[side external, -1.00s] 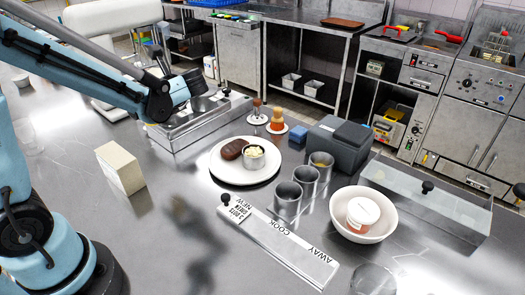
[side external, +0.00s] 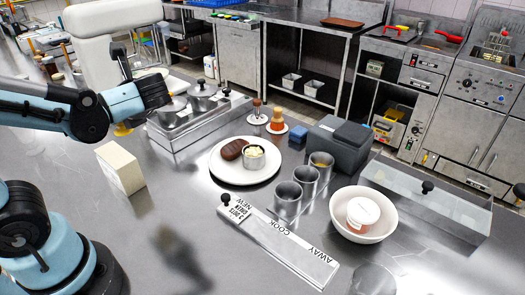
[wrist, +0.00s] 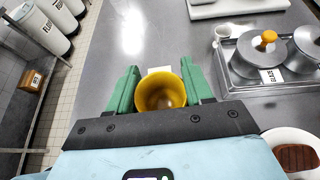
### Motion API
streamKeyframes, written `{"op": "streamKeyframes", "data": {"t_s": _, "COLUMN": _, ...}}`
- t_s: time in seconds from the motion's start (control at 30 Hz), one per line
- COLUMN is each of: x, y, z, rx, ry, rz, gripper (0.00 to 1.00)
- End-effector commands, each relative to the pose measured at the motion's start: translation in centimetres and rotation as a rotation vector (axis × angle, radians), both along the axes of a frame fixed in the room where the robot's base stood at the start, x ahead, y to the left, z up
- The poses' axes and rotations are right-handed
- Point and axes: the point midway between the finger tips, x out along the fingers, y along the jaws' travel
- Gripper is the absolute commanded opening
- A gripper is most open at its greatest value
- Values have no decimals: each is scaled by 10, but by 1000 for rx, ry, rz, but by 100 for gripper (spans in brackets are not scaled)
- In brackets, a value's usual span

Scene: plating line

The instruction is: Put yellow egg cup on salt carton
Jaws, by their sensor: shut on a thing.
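The yellow egg cup (wrist: 161,94) sits between the two green fingers of my gripper (wrist: 160,88), which is shut on it, in the wrist view. I look down into its open mouth. In the side view a small bit of yellow (side external: 122,130) shows below my arm, which hides most of the gripper and cup. A cream, upright carton (side external: 120,168) stands on the steel counter lower in that view, apart from the yellow bit; no lettering is readable on it. A pale patch (wrist: 160,70) shows just beyond the cup; I cannot tell whether it is the carton.
A tray of lidded pots (side external: 200,103) stands behind, right of the carton. A white plate (side external: 245,178) holds a brown patty and a small cup. Metal cups (side external: 288,200), a sorting strip (side external: 280,245) and a white bowl (side external: 363,228) lie further right. Counter around the carton is clear.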

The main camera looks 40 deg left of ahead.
Motion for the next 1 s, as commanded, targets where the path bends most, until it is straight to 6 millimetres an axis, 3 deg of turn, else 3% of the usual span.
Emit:
{"op": "streamKeyframes", "data": {"t_s": 0.2, "x": -13, "y": 40, "z": -25, "rx": 0, "ry": 0, "rz": 9, "gripper": 20}}
{"op": "streamKeyframes", "data": {"t_s": 0.43, "x": -21, "y": 70, "z": -43, "rx": 0, "ry": 1, "rz": 4, "gripper": 20}}
{"op": "streamKeyframes", "data": {"t_s": 0.7, "x": -20, "y": 70, "z": -52, "rx": 0, "ry": 1, "rz": -2, "gripper": 20}}
{"op": "streamKeyframes", "data": {"t_s": 1.0, "x": -19, "y": 70, "z": -76, "rx": 0, "ry": 0, "rz": -1, "gripper": 20}}
